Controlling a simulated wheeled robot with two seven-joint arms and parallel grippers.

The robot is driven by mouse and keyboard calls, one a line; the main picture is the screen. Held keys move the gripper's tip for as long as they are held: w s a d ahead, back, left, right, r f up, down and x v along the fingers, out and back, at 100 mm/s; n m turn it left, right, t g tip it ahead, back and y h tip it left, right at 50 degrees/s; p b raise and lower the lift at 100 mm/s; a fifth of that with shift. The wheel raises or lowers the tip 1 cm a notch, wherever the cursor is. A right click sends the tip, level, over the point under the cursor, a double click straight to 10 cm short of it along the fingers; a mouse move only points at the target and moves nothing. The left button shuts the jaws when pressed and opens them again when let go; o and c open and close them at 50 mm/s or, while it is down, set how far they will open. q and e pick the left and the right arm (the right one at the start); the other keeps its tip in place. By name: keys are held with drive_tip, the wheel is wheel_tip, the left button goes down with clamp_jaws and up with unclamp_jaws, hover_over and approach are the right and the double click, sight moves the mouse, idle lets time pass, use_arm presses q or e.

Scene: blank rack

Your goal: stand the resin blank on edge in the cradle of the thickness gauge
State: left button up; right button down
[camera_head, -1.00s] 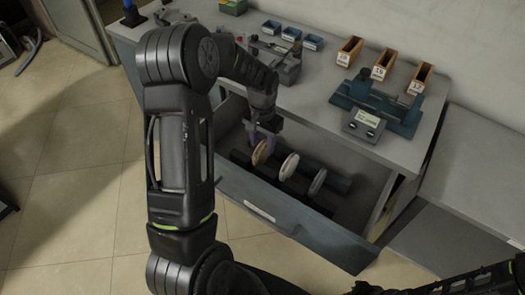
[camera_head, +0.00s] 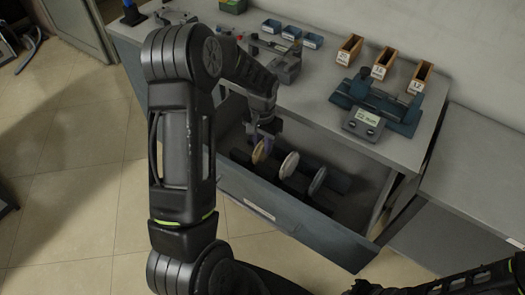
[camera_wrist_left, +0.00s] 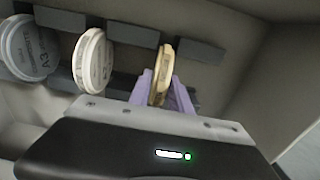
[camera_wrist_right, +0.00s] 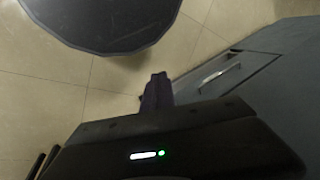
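The yellowish disc, which looks like the resin blank (camera_head: 258,152), stands on edge at the left end of the dark rack in the open drawer. In the left wrist view this blank (camera_wrist_left: 164,72) is between the purple fingertips of my left gripper (camera_wrist_left: 163,95); they appear to touch both faces. My left gripper (camera_head: 265,132) reaches down into the drawer from above. My right gripper (camera_wrist_right: 157,92) is shut and empty, above the floor beside a grey drawer front. The teal thickness gauge (camera_head: 402,118) stands on the bench at the right, its cradle apparently empty, with a grey display box (camera_head: 364,124) in front.
A white disc (camera_head: 288,165) and a greyer disc (camera_head: 317,182) share the rack (camera_head: 338,181). The drawer front (camera_head: 290,217) and bench edge bound the space. Several labelled wooden bins (camera_head: 383,64) stand behind the gauge. Blue bins (camera_head: 291,33) and a grey device (camera_head: 285,67) are further left.

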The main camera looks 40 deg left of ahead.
use_arm(q)
clamp_jaws()
drive_tip(key=shift+r, duration=0.15)
idle(0.4)
wheel_tip(320, 180, up, 10)
drive_tip(key=shift+f+b, duration=0.1)
drive_tip(key=shift+b, duration=0.4)
idle(0.6)
